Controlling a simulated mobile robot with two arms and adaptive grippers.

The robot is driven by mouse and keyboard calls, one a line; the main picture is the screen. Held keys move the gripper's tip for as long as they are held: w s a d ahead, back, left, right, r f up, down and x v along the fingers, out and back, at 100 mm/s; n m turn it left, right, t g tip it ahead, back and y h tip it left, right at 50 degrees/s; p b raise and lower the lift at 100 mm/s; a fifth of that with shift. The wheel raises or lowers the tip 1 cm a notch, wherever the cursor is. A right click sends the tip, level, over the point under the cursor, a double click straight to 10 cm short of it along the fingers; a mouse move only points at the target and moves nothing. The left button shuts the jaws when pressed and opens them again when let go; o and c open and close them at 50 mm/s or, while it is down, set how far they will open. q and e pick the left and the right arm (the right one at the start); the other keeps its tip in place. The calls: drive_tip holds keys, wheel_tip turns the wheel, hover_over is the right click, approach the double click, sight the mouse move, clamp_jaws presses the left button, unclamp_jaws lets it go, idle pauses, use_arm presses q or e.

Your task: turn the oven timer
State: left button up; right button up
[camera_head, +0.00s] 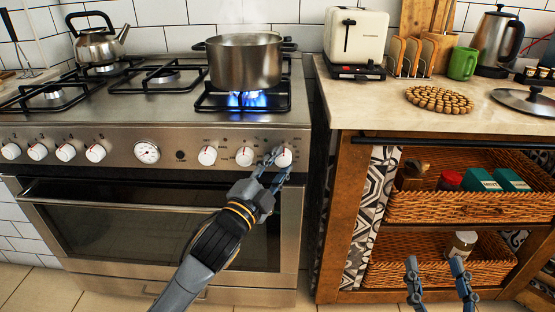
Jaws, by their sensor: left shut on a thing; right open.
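The steel oven (150,235) has a front panel with a row of white knobs and a round dial (147,152) left of centre. I cannot tell from the markings which control is the timer. My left gripper (274,164) is shut on the rightmost white knob (285,158), and its fingers partly hide it. My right gripper (438,266) is open and empty, low in front of the wicker baskets at the right.
A steel pot (244,62) stands over a lit blue flame above the panel. A kettle (98,40) is at the back left. The counter (390,95) holds a toaster (355,38), a green mug (463,63) and a round trivet (440,99).

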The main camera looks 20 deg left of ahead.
use_arm(q)
drive_tip(key=shift+r+m+p, duration=0.15)
drive_tip(key=shift+m+p, duration=0.15)
drive_tip(key=shift+p, duration=0.35)
drive_tip(key=shift+m+p, duration=0.3)
drive_tip(key=shift+p, duration=0.55)
use_arm(e)
wheel_tip(320, 180, down, 13)
drive_tip(key=s+d+g+h, duration=0.2)
drive_tip(key=d+g+h, duration=0.1)
drive_tip(key=g, duration=0.5)
use_arm(q)
drive_tip(key=shift+r+m+g+p, duration=0.1)
drive_tip(key=shift+m+g+p, duration=0.25)
drive_tip(key=shift+p, duration=0.55)
drive_tip(key=shift+r+m+g+p, duration=0.25)
drive_tip(key=shift+m+p, duration=0.1)
drive_tip(key=shift+p, duration=0.8)
drive_tip(key=shift+m+p, duration=0.3)
drive_tip(key=shift+p, duration=0.75)
drive_tip(key=shift+f, duration=0.3)
use_arm(e)
drive_tip(key=s+d+f+g+h, duration=0.2)
drive_tip(key=s+d+f+g, duration=0.2)
drive_tip(key=s+f+g, duration=0.5)
drive_tip(key=shift+s+f+m, duration=0.4)
drive_tip(key=shift+s+f, duration=0.55)
drive_tip(key=shift+s, duration=1)
